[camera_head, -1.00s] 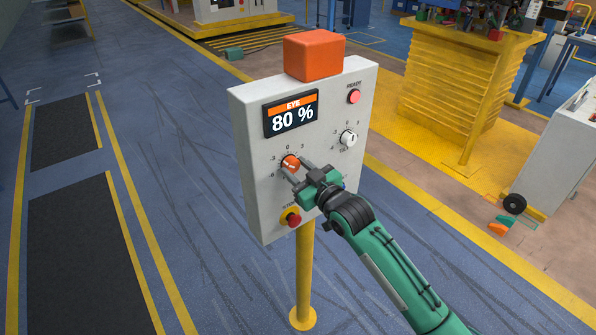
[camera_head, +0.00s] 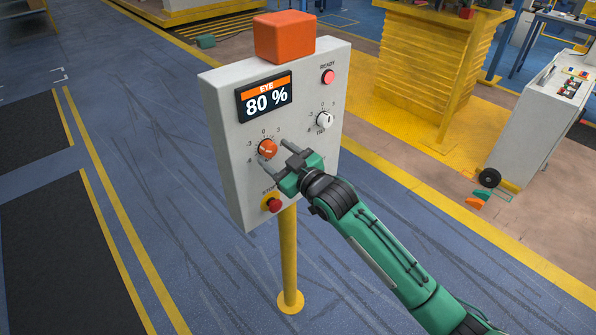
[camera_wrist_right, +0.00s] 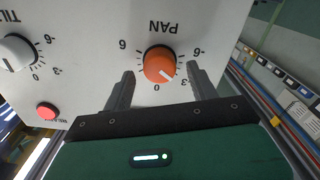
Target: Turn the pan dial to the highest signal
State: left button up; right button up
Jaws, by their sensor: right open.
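The orange pan dial (camera_head: 267,149) is on the lower left of a pale grey control panel (camera_head: 225,170). In the right wrist view the pan dial (camera_wrist_right: 159,66) appears upside down, its white mark between 0 and -3. The display (camera_head: 265,97) reads "EYE 80 %". My right gripper (camera_head: 273,152) is open in front of the dial. In the right wrist view the fingers of my right gripper (camera_wrist_right: 161,68) stand on either side of the dial, with gaps visible on both sides. My left gripper is not in view.
The white tilt dial (camera_head: 324,120) and a pink-red ready lamp (camera_head: 328,77) are on the panel's right. A red stop button (camera_head: 274,205) sits below the pan dial. An orange block (camera_head: 284,37) tops the panel. A yellow post (camera_head: 289,255) holds it up.

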jog(key=b+v, duration=0.3)
jog(key=v, duration=0.9)
jog(key=shift+s+d+b, duration=0.2)
jog(key=shift+s+b, duration=0.05)
jog(key=shift+b, duration=0.15)
